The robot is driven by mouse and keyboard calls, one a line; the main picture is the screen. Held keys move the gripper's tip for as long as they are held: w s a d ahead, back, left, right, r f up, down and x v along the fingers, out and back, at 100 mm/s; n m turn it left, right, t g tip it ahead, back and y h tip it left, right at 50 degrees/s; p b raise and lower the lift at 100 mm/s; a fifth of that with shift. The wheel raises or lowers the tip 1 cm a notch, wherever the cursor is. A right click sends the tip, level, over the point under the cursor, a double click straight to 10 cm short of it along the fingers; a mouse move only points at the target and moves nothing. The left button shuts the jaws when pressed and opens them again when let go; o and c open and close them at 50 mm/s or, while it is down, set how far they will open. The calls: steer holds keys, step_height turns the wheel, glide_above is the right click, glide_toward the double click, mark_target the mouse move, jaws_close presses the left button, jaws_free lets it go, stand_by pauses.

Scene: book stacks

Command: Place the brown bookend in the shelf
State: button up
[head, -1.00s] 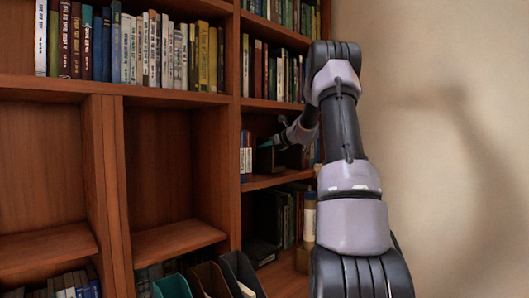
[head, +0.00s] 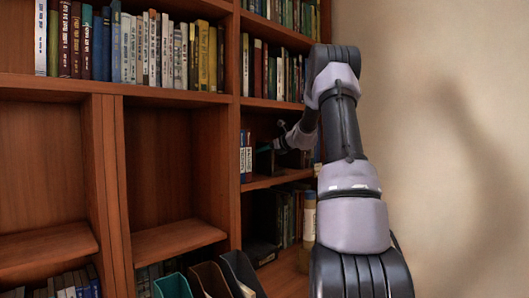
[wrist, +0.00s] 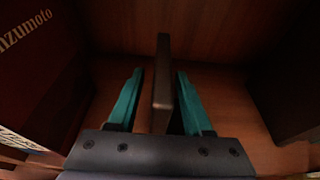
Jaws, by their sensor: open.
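A brown bookend (wrist: 162,88) stands upright on a shelf board in the wrist view, seen nearly edge-on. My gripper (wrist: 160,98) is open, with one teal finger on each side of the bookend and a visible gap to each. In the head view my gripper (head: 270,149) reaches into the middle compartment of the right-hand bookcase column. A dark upright shape, likely the bookend (head: 264,162), shows just below the fingers there, small and partly hidden by the gripper.
Several upright books (head: 246,158) stand left of my gripper in that compartment. A dark red book (wrist: 38,55) is close on the left in the wrist view, and a dark block (wrist: 292,95) is on the right. Shelf boards lie above and below. Two compartments at left are empty.

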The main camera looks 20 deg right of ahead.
steer(key=v, duration=1.2)
steer(key=s+a+r+n+g, duration=0.1)
steer(key=s+a+n+g, duration=0.2)
steer(key=s+a+n, duration=0.55)
steer(key=s+a+r+n+g, duration=0.1)
steer(key=s+a+n+g, duration=0.2)
steer(key=s+a+n, duration=0.8)
steer(key=s+a+f+n+h, duration=0.1)
steer(key=s+a+f+n, duration=0.1)
steer(key=s, duration=0.4)
steer(key=s+a+f+n+h, duration=0.1)
steer(key=s+a+f+n, duration=0.1)
steer(key=s, duration=0.4)
steer(key=s+a+f+n+h, duration=0.1)
steer(key=s+a+n, duration=0.1)
steer(key=s+n, duration=0.2)
steer(key=shift+s+a+f+g, duration=0.3)
steer(key=shift+s+f, duration=0.1)
steer(key=shift+s, duration=0.75)
